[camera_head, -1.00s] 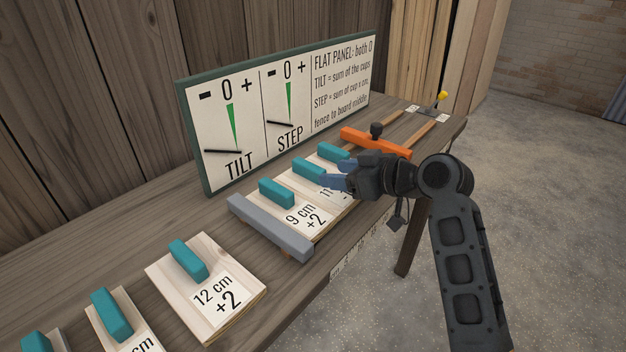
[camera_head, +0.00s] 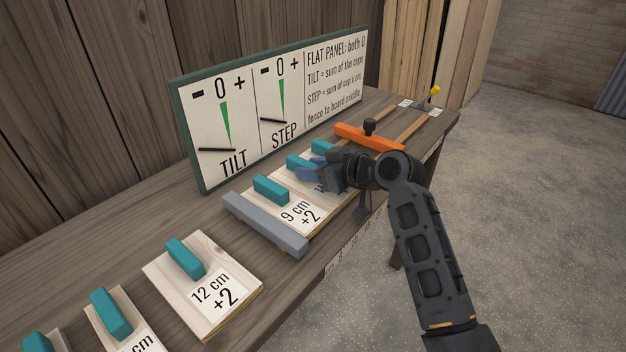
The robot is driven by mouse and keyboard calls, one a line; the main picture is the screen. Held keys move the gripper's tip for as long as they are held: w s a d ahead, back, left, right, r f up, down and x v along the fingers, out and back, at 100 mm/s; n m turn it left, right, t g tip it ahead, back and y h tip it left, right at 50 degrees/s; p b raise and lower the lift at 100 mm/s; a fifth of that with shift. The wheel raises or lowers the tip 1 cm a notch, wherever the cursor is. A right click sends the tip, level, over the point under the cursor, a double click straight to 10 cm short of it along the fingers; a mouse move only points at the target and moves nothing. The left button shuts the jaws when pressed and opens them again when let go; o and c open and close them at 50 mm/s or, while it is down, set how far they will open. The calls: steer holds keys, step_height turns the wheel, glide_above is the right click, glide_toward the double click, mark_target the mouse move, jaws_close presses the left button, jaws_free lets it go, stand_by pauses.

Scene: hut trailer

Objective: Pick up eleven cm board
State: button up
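The eleven cm board (camera_head: 318,188) lies in the row of boards on the bench, just right of the 9 cm board (camera_head: 290,208). Its label is mostly hidden behind my gripper; only a sliver of the number shows. Its teal handle (camera_head: 298,161) stands up on top, partly covered. My gripper (camera_head: 308,173), with blue fingertips, is right at this handle, reaching in from the right. The fingers overlap the handle in the picture, and I cannot tell whether they are closed on it. The board appears level with its neighbours.
A grey fence bar (camera_head: 265,225) borders the row on the left, and an orange clamp bar (camera_head: 369,138) on the right. Another teal handle (camera_head: 322,147) is close behind. A 12 cm board (camera_head: 205,280) lies nearer. The TILT/STEP panel (camera_head: 270,110) stands behind.

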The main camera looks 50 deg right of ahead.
jaws_close()
